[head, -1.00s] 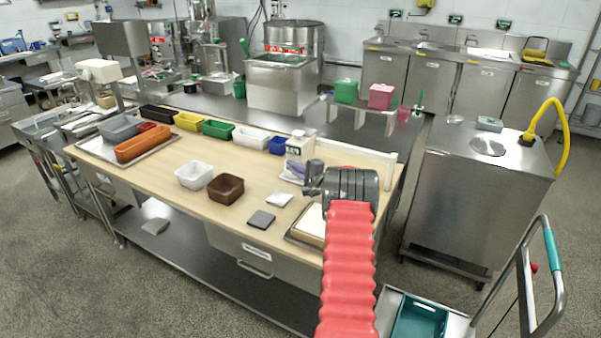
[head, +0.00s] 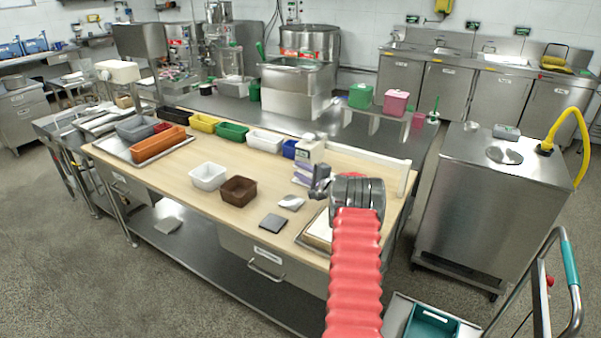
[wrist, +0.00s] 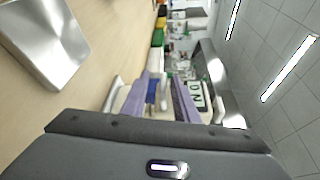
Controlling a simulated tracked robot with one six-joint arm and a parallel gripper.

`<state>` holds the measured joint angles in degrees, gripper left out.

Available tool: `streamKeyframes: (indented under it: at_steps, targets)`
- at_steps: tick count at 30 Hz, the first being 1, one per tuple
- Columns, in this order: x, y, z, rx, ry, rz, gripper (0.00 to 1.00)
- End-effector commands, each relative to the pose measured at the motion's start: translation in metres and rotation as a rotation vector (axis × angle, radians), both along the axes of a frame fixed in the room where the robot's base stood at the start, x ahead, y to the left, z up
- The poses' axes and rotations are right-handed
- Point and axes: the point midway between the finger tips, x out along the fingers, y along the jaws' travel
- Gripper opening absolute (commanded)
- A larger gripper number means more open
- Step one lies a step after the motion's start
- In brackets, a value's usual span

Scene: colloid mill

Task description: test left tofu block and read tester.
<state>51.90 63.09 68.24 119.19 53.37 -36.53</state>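A white block, seemingly tofu (head: 319,229), lies in a shallow tray (head: 303,240) at the bench's front right. My arm hides much of it, so I cannot tell left from right blocks. A white boxy device with a dark display, seemingly the tester (head: 312,148), stands behind my gripper (head: 303,175). Its display panel (wrist: 198,95) shows sideways in the wrist view with green marks; I cannot read them surely. My gripper's purple fingers also show in the wrist view (wrist: 160,98). They are apart, with a gap between them, and point toward the device's side.
A white bin (head: 208,176), a brown bin (head: 239,189), a dark grey square (head: 272,222) and a small pale plate (head: 291,202) lie left of my gripper. Coloured bins line the bench's back. A white rail (head: 365,168) stands behind my wrist.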

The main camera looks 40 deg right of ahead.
Motion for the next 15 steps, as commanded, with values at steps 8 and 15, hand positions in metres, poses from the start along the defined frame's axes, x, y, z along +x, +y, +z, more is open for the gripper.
streamKeyframes:
  at_steps: [8,15]
  targets:
    - [-0.007,-0.001,0.003,-0.001,-0.003,-0.002,0.27]
    - [-0.032,0.002,0.006,-0.002,-0.002,-0.002,0.27]
